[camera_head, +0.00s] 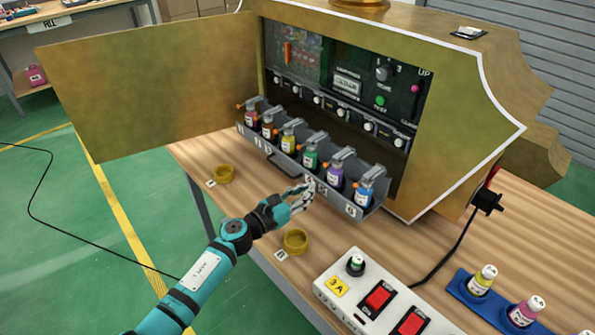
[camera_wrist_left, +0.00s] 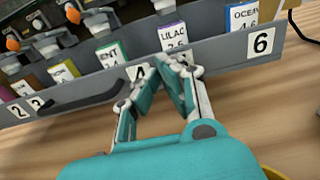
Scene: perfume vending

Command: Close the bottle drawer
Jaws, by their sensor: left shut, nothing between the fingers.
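The bottle drawer (camera_head: 272,153) is a grey tray pulled out of the golden machine's front, holding a row of several coloured bottles, with a blue one (camera_head: 366,191) at its right end. Its numbered front also shows in the left wrist view (camera_wrist_left: 222,55), with a dark handle (camera_wrist_left: 82,97) to the left. My left gripper (camera_head: 305,188) is shut and empty at the drawer's front face, right of the handle. In the left wrist view the fingertips (camera_wrist_left: 165,62) meet close to the front, covering part of a number label; whether they touch it I cannot tell. My right gripper is not in view.
The golden machine's door (camera_head: 150,90) stands open to the left. A white switch box (camera_head: 350,290) with red switches and a blue bottle tray (camera_head: 475,300) are at the lower right.

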